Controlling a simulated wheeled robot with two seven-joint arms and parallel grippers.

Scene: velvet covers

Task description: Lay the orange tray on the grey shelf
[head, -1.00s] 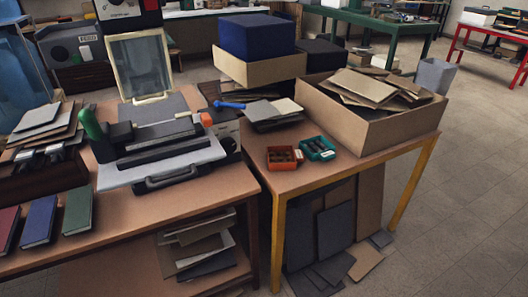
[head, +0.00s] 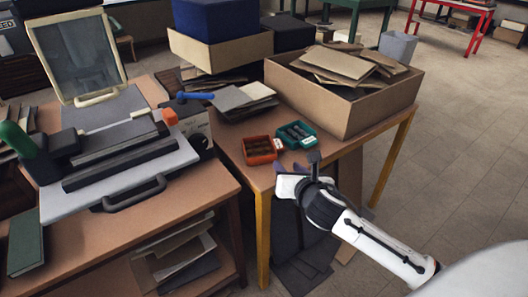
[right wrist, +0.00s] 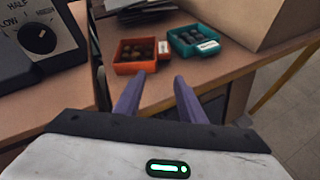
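The orange tray (head: 262,149) is a small open box with dark brown pieces inside. It stands on the right-hand wooden table, near its front edge, left of a teal tray (head: 296,134). My right gripper (head: 299,171) is open and empty at that table's front edge, in front of the two trays and apart from them. In the right wrist view, the orange tray (right wrist: 137,65) lies just beyond the spread fingers of the gripper (right wrist: 158,76). I cannot make out a thing that is clearly the grey shelf. My left gripper is not in view.
A large cardboard box (head: 315,98) of brown sheets stands behind the trays. A grey machine with a black handle (head: 135,194) fills the left table. Loose grey boards (head: 242,100) lie behind the orange tray. Open floor (head: 470,170) is at the right.

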